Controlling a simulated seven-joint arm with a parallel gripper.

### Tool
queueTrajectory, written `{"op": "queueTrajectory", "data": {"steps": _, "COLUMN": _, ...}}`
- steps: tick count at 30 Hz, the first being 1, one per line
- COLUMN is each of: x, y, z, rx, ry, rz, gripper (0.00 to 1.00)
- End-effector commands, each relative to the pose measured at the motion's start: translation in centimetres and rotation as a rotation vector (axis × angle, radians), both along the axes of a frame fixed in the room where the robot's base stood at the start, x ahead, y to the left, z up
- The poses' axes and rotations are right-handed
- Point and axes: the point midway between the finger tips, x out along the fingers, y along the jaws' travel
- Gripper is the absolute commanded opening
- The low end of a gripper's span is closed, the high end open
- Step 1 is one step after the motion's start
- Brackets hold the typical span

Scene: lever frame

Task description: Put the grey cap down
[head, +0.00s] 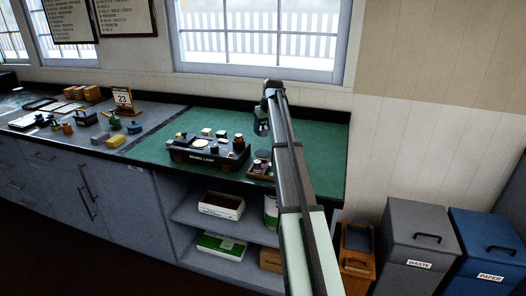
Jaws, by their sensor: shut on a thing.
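My gripper (261,122) hangs over the right part of the green mat (315,150), at the end of my arm. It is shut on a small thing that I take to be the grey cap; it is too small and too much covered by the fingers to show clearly. A dark box labelled "SIGNAL LAMP" (207,157) stands on the mat to the left of my gripper, with several small parts on top. A small brown tray (259,176) with parts in it sits below my gripper in the picture, partly hidden behind my arm.
A calendar block (123,99) and several small tools stand on the grey worktop at left. The mat's right end is clear. Shelves below hold a white box (221,205). A grey waste bin (420,240) and a blue paper bin (487,250) stand at right.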

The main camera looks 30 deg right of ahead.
Motion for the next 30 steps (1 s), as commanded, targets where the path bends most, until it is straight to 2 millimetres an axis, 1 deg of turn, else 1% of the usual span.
{"op": "queueTrajectory", "data": {"steps": 9, "x": -0.2, "y": 0.1, "z": -4.9, "rx": 0.001, "ry": 0.002, "rz": 0.000, "gripper": 0.27}}
{"op": "queueTrajectory", "data": {"steps": 16, "x": -0.1, "y": 0.1, "z": -6.5, "rx": 0.001, "ry": 0.001, "rz": 0.000, "gripper": 0.27}}
{"op": "queueTrajectory", "data": {"steps": 21, "x": -0.1, "y": 0.1, "z": -8.7, "rx": 0.001, "ry": 0.001, "rz": -0.001, "gripper": 0.27}}
{"op": "queueTrajectory", "data": {"steps": 24, "x": -0.1, "y": 0.1, "z": -9.3, "rx": 0.001, "ry": 0.001, "rz": 0.000, "gripper": 0.27}}
{"op": "queueTrajectory", "data": {"steps": 30, "x": -0.1, "y": 0.0, "z": -9.3, "rx": 0.000, "ry": 0.000, "rz": 0.000, "gripper": 0.27}}
